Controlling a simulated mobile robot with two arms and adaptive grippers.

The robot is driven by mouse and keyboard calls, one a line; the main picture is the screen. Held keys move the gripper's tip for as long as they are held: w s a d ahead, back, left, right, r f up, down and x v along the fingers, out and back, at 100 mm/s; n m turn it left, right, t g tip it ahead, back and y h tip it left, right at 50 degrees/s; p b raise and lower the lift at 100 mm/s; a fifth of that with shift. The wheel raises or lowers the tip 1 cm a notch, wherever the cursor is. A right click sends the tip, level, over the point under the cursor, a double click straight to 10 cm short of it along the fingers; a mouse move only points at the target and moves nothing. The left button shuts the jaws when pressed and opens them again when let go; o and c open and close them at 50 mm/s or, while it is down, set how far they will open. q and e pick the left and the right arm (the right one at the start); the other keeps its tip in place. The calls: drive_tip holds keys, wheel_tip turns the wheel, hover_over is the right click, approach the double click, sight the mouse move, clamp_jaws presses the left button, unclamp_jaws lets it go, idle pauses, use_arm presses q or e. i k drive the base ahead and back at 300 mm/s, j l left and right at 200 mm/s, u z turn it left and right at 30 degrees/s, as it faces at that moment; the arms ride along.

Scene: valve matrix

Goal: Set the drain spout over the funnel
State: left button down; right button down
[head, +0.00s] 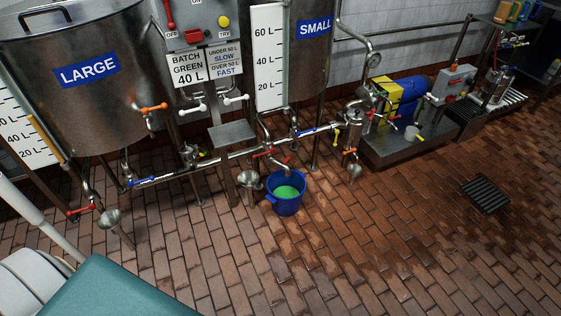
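A short metal drain spout (284,164) hangs from the low pipe beside a red-handled valve (263,154). Its end is above the blue bucket (286,205), which holds green liquid (287,192). A metal funnel (248,180) stands just left of the bucket, apart from the spout's end. Two more metal funnels show, one at the lower left (110,218) near a red valve handle (81,210) and one at the right (354,170) below an orange handle. Neither of my grippers is in view.
A LARGE tank (90,95) and a SMALL tank (312,70) stand at the back. A sign (187,68) reads BATCH GREEN 40 L. Blue-handled valves sit along the pipe. A blue and yellow pump (400,95) stands right. The brick floor in front is clear, with a drain grate (485,194).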

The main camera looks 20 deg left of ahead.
sight(282, 165)
drive_tip(key=i+l+u, duration=0.1)
drive_tip(key=i+l, duration=0.15)
drive_tip(key=i+l+u, duration=0.1)
drive_tip(key=i+l, duration=0.15)
drive_tip(key=l, duration=0.15)
drive_tip(key=i+l+u, duration=0.1)
drive_tip(key=i+l, duration=0.15)
drive_tip(key=i+l+u, duration=0.1)
drive_tip(key=l, duration=0.35)
drive_tip(key=i+l+u, duration=0.1)
drive_tip(key=i+l, duration=0.4)
drive_tip(key=l, duration=0.3)
drive_tip(key=i+u, duration=0.05)
